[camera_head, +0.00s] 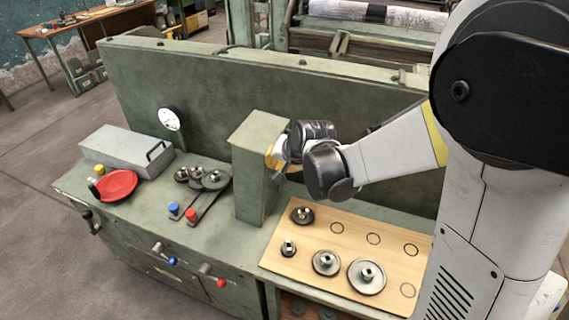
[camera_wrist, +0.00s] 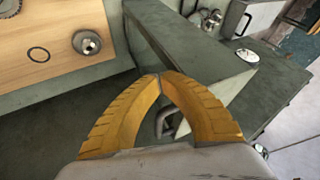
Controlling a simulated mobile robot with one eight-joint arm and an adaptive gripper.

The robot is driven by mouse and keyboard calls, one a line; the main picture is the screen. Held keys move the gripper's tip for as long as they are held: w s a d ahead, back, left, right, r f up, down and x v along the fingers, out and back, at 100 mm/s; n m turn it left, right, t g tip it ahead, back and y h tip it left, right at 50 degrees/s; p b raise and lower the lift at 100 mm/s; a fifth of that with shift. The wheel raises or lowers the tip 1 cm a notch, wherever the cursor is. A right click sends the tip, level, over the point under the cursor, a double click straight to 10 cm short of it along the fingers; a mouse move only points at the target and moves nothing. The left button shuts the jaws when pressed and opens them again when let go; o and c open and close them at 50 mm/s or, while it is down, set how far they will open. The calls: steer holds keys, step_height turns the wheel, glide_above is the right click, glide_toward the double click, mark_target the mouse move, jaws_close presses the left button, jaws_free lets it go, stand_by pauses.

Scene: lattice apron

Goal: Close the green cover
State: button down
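The green cover (camera_head: 255,175) stands upright as a tall box-like panel on the bench, left of the wooden board. In the wrist view the green cover (camera_wrist: 190,50) runs off behind my fingers. A grey loop handle (camera_wrist: 167,124) shows through the gap between them. My gripper (camera_head: 277,154) is at the cover's right side, near its top. In the wrist view the yellow fingertips of my gripper (camera_wrist: 160,76) meet in an arch over the handle and appear closed on it. The fingers hide the exact contact.
The wooden board (camera_head: 335,227) with gears and printed circles lies to the right. Left of the cover are several gears (camera_head: 203,178), a red dish (camera_head: 116,186) and a grey box (camera_head: 126,152). A tall green back panel (camera_head: 210,92) stands behind.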

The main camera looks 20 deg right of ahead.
steer(key=shift+w+a, duration=0.2)
steer(key=shift+w, duration=0.05)
steer(key=shift+r, duration=0.1)
